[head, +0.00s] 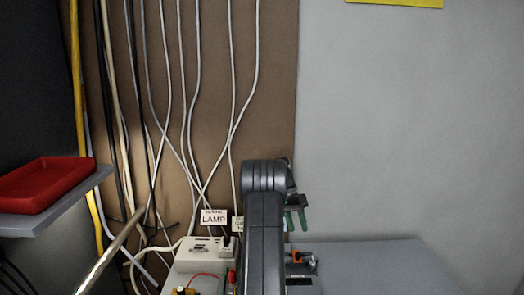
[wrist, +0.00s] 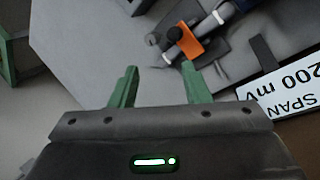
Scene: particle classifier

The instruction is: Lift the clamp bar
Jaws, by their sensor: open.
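An orange piece (wrist: 190,44) with a black knob beside it lies across a pale metal rod in the wrist view, just beyond my right fingertip. I take it for part of the clamp; I cannot tell for certain which part is the clamp bar. In the head view a small orange piece (head: 297,258) shows on the grey bench, partly hidden by my arm. My gripper (wrist: 158,73) has its two green fingers apart with nothing between them. In the head view my gripper (head: 297,214) is above the orange piece, partly behind my arm.
A "SPAN 200 mV" label (wrist: 282,88) lies right of my gripper. A white box (head: 203,255) with a "LAMP" label (head: 214,217) stands left of my arm. Cables hang on the brown board (head: 278,80). A red tray (head: 45,183) sits far left. The bench's right side (head: 385,268) is clear.

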